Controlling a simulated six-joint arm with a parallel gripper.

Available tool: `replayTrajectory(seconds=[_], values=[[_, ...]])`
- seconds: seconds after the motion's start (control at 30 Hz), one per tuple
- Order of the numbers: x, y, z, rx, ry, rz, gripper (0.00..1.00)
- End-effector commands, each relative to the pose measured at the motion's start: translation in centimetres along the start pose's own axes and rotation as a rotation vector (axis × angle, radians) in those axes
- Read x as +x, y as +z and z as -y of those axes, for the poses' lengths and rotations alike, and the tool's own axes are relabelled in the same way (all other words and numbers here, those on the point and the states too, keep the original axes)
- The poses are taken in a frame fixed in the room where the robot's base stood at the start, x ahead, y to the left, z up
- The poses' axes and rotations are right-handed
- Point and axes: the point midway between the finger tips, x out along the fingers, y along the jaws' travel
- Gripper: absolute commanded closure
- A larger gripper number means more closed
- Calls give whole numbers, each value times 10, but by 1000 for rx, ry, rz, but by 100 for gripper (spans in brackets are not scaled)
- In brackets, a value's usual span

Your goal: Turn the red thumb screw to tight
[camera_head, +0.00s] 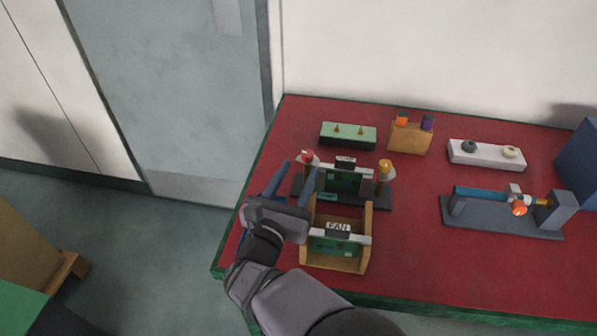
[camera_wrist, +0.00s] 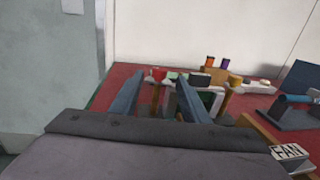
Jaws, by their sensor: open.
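The red thumb screw (camera_head: 307,156) stands upright at the left end of a dark stand that holds a green board (camera_head: 344,179) with a dark label block. In the wrist view the red screw (camera_wrist: 157,74) shows beyond and between my fingers. My gripper (camera_head: 299,166) is open and empty, its two fingers pointing at the screw from the near left side. The fingers appear apart from it; the exact gap cannot be told. A yellow thumb screw (camera_head: 384,166) stands at the right end of the same stand.
A wooden box marked FAN (camera_head: 338,228) sits close to my wrist. Behind are a green block with two pins (camera_head: 348,135), a wooden holder (camera_head: 409,138) and a white block (camera_head: 486,154). A blue cylinder fixture (camera_head: 505,217) is at right. The front right of the red table is clear.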

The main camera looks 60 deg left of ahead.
Motion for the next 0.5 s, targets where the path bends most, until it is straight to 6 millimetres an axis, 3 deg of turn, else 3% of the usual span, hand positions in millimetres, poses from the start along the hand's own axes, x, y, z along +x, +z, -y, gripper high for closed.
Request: replayTrajectory(seconds=[0.17,0.5], values=[[1,-1,0,0,2,0,58],[38,-3,4,2,100,1,58]])
